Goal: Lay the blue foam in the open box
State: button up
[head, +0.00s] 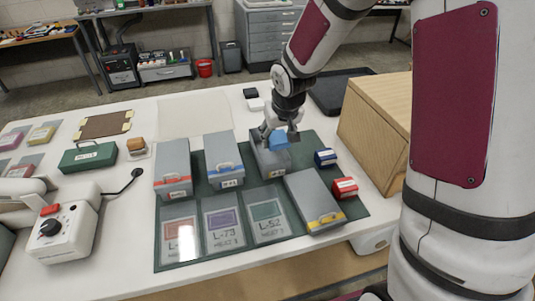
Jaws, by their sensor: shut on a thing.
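The blue foam (278,139) is held in my gripper (280,132), which is shut on it. The foam is at the back part of a grey box (272,172) with a small label on its front; this box looks open, but my gripper and the foam hide part of its top. I cannot tell whether the foam touches the box. Other grey boxes stand around it: one with a red stripe (173,168), one with a blue stripe (224,158) and one with a yellow stripe (315,202).
The boxes stand on a dark green mat (330,146) with several labelled cards at its front. A blue spool-like item (325,158) and a red one (344,188) lie at the right. A wooden case (376,120) stands close on the right. A white device (66,232) is at left.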

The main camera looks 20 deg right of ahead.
jog(key=s+r+p, duration=0.1)
jog(key=s+p, duration=0.1)
jog(key=s, duration=0.9)
jog(key=shift+w+a+f+p, duration=0.25)
jog(key=shift+w+f, duration=0.55)
jog(key=shift+w, duration=1.9)
jog(key=shift+w+a+f+p, duration=0.1)
jog(key=shift+w+f+p, duration=0.5)
jog(key=shift+w, duration=2.05)
jog(key=shift+w+a+f+p, duration=0.1)
jog(key=shift+w+f, duration=0.9)
jog(key=shift+w, duration=1.7)
jog(key=shift+f, duration=0.4)
jog(key=shift+f, duration=0.25)
jog(key=o, duration=0.7)
jog(key=shift+o, duration=0.2)
